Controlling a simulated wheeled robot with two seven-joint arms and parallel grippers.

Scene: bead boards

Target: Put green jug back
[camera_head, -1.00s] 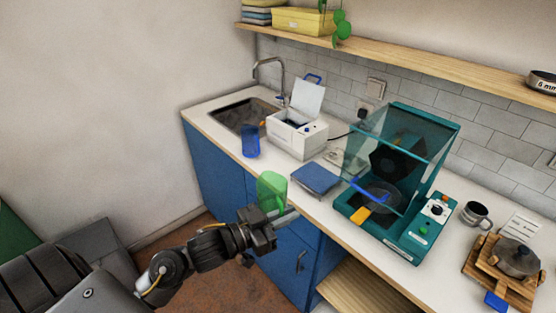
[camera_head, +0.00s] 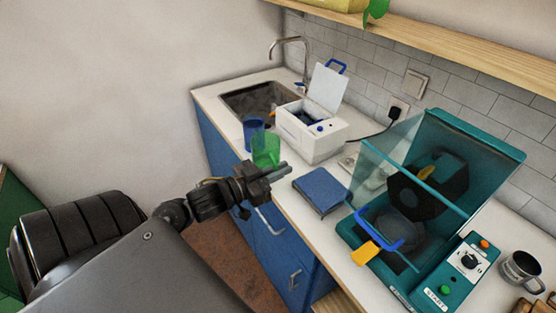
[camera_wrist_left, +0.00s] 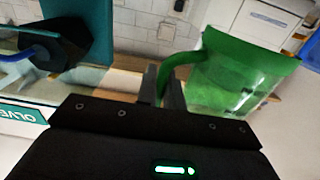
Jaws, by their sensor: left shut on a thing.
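The green jug (camera_head: 266,149) is translucent. In the head view it is at the front edge of the counter, just beyond my left gripper (camera_head: 262,176). In the left wrist view the green jug (camera_wrist_left: 238,75) fills the right side, and its handle lies between the fingers of my left gripper (camera_wrist_left: 165,95), which is shut on it. I cannot tell from the pictures whether the jug's base touches the counter. A blue jug (camera_head: 253,132) stands just behind and left of the green one. My right gripper is in neither view.
A white box machine with a raised lid (camera_head: 310,130) stands right of the jugs. A sink (camera_head: 255,99) is behind them. A blue flat block (camera_head: 320,189) lies to the right, before a teal machine with a clear hood (camera_head: 439,276). A grey mug (camera_head: 521,270) stands far right.

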